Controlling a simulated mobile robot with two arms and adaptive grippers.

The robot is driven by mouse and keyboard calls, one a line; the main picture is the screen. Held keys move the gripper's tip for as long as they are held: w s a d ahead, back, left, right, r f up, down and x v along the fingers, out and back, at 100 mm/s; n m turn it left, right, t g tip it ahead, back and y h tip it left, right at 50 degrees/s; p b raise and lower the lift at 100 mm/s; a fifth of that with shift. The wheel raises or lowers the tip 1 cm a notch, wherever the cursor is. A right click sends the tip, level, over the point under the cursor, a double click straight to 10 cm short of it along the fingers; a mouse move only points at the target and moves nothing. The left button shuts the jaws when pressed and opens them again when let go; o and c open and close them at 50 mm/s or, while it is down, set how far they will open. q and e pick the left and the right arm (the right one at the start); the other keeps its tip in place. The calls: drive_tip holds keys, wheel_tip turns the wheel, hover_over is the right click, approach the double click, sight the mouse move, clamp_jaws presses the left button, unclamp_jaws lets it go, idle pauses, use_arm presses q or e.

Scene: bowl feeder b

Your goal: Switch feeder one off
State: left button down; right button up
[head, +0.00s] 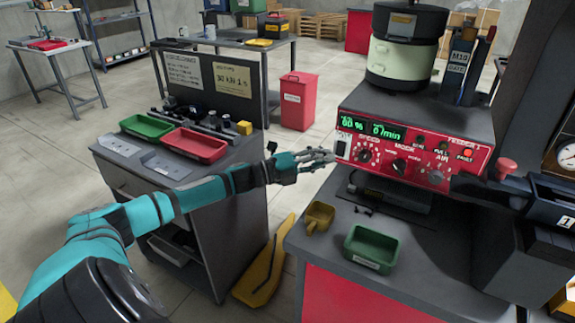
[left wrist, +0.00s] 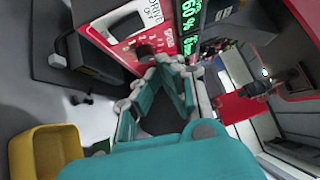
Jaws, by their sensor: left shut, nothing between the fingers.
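Feeder one's red control panel (head: 415,153), labelled FEEDER 1, is on the right in the head view. It has lit green displays (head: 368,130), knobs and a small white plate (head: 341,149) at its left end. My left gripper (head: 330,156) is shut and empty, its fingertips close to that left end. In the left wrist view the closed fingers (left wrist: 170,66) point at the panel (left wrist: 112,25), beside a dark knob (left wrist: 145,50) and a white label reading OFF. I cannot tell whether they touch anything. The fingers partly hide the panel. My right gripper is not in view.
A green bin (head: 371,250) and a yellow scoop-like tray (head: 318,217) stand on the bench below the panel. The pale green and black bowl (head: 403,62) sits above the feeder. A cabinet with red (head: 194,144) and green (head: 146,126) trays is to the left.

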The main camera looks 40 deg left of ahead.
use_arm(q)
drive_tip(key=v, duration=0.8)
drive_tip(key=shift+a+r, duration=0.4)
drive_tip(key=shift+r, duration=0.05)
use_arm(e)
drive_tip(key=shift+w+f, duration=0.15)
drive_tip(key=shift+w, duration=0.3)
use_arm(q)
drive_tip(key=shift+w+f, duration=0.1)
drive_tip(key=shift+w, duration=0.05)
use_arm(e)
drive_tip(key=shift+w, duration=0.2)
